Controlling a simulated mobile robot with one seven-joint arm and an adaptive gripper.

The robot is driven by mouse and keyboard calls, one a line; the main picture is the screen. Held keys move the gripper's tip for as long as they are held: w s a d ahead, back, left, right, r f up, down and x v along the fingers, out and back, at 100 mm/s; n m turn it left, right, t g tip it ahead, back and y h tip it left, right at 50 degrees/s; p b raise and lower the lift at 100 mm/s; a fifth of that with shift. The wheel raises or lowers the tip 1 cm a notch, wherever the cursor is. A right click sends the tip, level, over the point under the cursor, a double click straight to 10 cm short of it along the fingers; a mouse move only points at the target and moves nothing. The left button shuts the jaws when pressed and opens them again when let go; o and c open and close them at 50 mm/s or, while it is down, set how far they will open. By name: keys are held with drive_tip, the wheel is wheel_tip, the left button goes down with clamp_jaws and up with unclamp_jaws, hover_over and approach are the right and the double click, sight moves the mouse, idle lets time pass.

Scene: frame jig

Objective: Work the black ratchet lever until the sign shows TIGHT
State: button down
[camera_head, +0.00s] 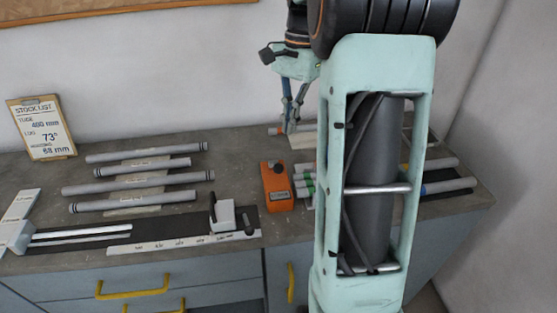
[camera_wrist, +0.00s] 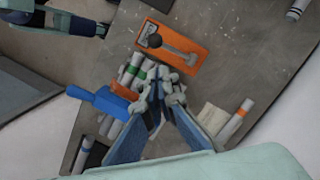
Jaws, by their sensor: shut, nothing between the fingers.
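My gripper (camera_head: 290,125) hangs above the right part of the bench in the head view, fingers pointing down. In the wrist view my gripper (camera_wrist: 163,88) has its fingertips together with nothing visible between them. I cannot tell whether this is the black ratchet lever. My arm hides much of the bench's right side. No sign reading TIGHT is legible.
Several grey tubes (camera_head: 140,176) lie on the left of the bench. A measuring rail with a white block (camera_head: 222,214) is along the front. More tubes (camera_wrist: 128,74) and a blue part (camera_wrist: 98,101) lie near the gripper. A stock list (camera_head: 42,128) stands at the back left.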

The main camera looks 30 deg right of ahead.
sight(276, 166)
drive_tip(key=shift+s+a+f+y+p, duration=0.45)
drive_tip(key=shift+a+p, duration=0.2)
drive_tip(key=shift+p, duration=1.7)
drive_tip(key=shift+f, duration=0.1)
drive_tip(key=b+x, duration=0.6)
drive_tip(key=x, duration=0.1)
drive_tip(key=shift+s+b, duration=0.2)
drive_tip(key=shift+b, duration=0.2)
